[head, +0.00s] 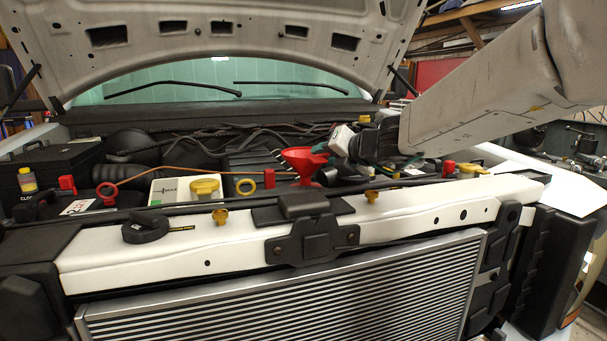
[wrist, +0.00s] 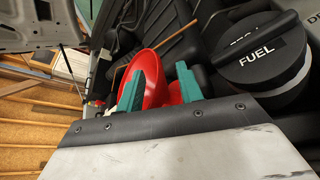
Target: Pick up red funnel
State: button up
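The red funnel (head: 303,159) stands in the engine bay behind the white front panel, with its wide mouth up in the head view. It also shows in the wrist view (wrist: 153,72), just beyond and partly between my green fingertips. My gripper (head: 322,148) reaches in from the right and is at the funnel's right side. In the wrist view my gripper's two fingers (wrist: 160,88) stand apart, with red showing between them. The left finger hides part of the funnel. I cannot tell whether either finger touches it.
A black fuel cap (wrist: 262,50) lies right of the fingers in the wrist view. The raised hood (head: 220,35) hangs above. The white front panel (head: 400,208) runs in front.

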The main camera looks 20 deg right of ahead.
jog(key=shift+x, duration=0.95)
jog(key=shift+r, duration=0.1)
jog(key=shift+a, duration=0.1)
jog(key=shift+c, duration=0.3)
grip_shut()
